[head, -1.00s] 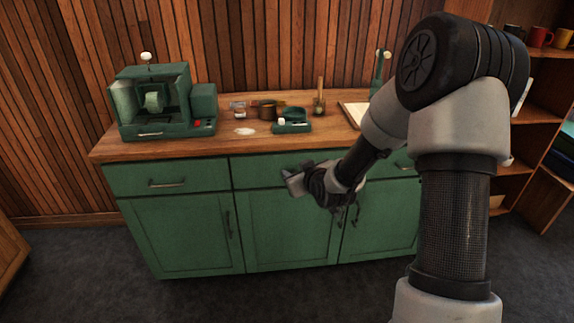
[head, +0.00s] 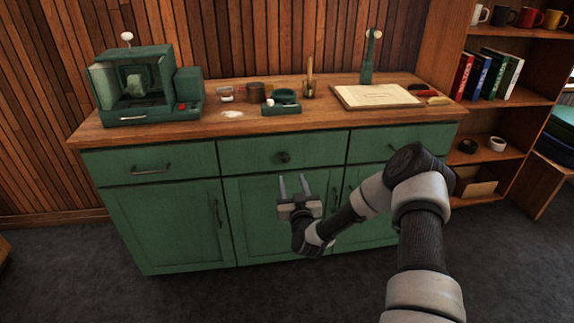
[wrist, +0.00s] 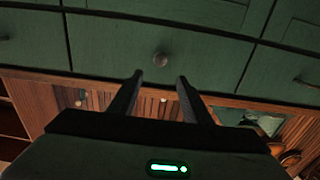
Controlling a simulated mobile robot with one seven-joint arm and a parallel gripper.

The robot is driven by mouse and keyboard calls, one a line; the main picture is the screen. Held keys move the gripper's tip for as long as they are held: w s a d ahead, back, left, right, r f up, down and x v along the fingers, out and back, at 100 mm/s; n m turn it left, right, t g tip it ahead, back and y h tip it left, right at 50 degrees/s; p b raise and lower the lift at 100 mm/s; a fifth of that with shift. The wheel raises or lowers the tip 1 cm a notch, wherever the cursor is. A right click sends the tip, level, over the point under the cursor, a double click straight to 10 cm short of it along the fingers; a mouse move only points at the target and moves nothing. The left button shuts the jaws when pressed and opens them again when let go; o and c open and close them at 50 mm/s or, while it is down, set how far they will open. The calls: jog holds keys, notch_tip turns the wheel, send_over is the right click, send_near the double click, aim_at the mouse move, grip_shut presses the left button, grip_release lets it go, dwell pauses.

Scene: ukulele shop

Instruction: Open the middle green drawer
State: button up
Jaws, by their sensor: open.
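The middle green drawer (head: 315,150) is shut in the top row of the green cabinet, under the wooden counter. It has a small round dark knob (head: 284,157), unlike the bar handles on its neighbours. My gripper (head: 293,180) is open and empty in front of the cabinet, with its fingers pointing up, a little below the knob in the head view. In the wrist view the knob (wrist: 160,60) shows beyond the two fingertips (wrist: 158,76), centred between them and apart from them. The wrist picture appears upside down. Nothing hides the knob.
The left drawer (head: 195,158) and right drawer (head: 375,144) are shut, as are the cupboard doors below. The wooden counter (head: 225,128) holds a green machine (head: 185,92), small tools and an open book (head: 376,95). A bookshelf stands at right. The floor at front left is clear.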

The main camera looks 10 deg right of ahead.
aim_at(286, 159)
jog(key=w+b, duration=0.2)
jog(key=w, duration=0.9)
jog(key=shift+w, duration=0.3)
jog(key=shift+c, duration=0.4)
grip_shut()
